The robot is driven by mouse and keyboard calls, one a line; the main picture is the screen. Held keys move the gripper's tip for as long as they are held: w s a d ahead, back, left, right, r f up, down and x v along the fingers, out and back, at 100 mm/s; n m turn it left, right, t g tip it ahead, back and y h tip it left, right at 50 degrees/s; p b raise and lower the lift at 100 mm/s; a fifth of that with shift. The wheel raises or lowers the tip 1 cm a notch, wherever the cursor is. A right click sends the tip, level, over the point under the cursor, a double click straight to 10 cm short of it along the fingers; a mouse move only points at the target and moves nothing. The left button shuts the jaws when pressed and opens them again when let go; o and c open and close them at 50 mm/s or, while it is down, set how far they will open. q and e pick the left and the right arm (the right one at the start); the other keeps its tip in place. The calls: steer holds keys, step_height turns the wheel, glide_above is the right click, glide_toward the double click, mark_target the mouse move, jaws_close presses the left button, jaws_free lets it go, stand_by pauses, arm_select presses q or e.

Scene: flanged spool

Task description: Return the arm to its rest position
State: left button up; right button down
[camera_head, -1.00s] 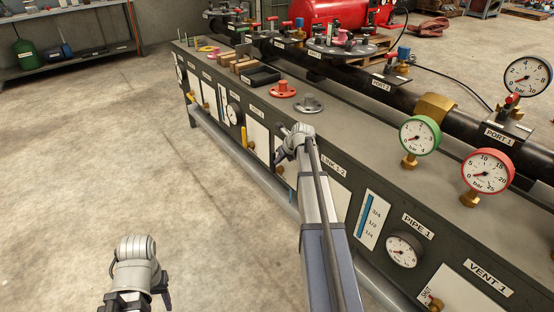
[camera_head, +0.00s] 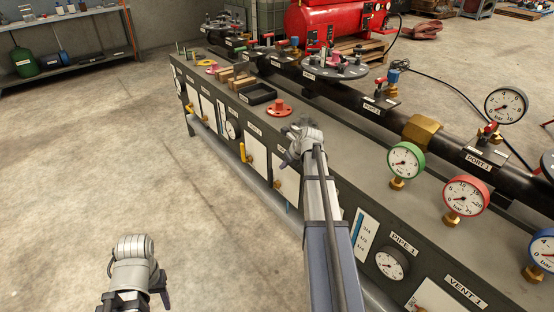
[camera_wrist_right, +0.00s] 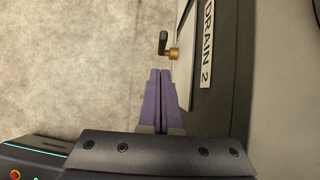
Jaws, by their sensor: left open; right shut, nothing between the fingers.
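My right arm (camera_head: 328,225) reaches over the front edge of the bench. In the right wrist view the purple fingers of my right gripper (camera_wrist_right: 160,100) are together and empty, pointing along the bench front beside the DRAIN 2 panel. My left gripper (camera_head: 138,302) is low at the left over bare floor, partly cut off by the frame edge; it is open, and nothing shows in it. A red flanged spool (camera_head: 278,108) stands on the bench top, just beyond my right wrist.
A brass valve with a black handle (camera_wrist_right: 170,50) sticks out near the right fingertips. The bench (camera_head: 350,175) carries a black pipe, a green-rimmed gauge (camera_head: 406,160), a red-rimmed gauge (camera_head: 466,196) and a black tray (camera_head: 257,94). The floor at left is clear.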

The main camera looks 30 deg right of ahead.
steer(key=s+a+f+n+g, duration=0.1)
steer(key=s+a+n, duration=0.1)
steer(key=a+n, duration=0.55)
steer(key=s+a+f+n+g+y, duration=0.1)
steer(key=s+a+n+g, duration=0.2)
steer(key=a, duration=0.7)
steer(key=s+a+f+n, duration=0.1)
steer(key=s+a+n, duration=0.1)
steer(key=a+n, duration=0.6)
steer(key=s+a+n+g+h, duration=0.3)
steer(key=s+a+n, duration=1.5)
steer(key=n, duration=0.2)
step_height(320, 180, up, 28)
steer(key=p, duration=2.8)
steer(key=shift+w+d+p, duration=0.15)
steer(key=shift+w+p, duration=0.05)
steer(key=shift+p, duration=0.15)
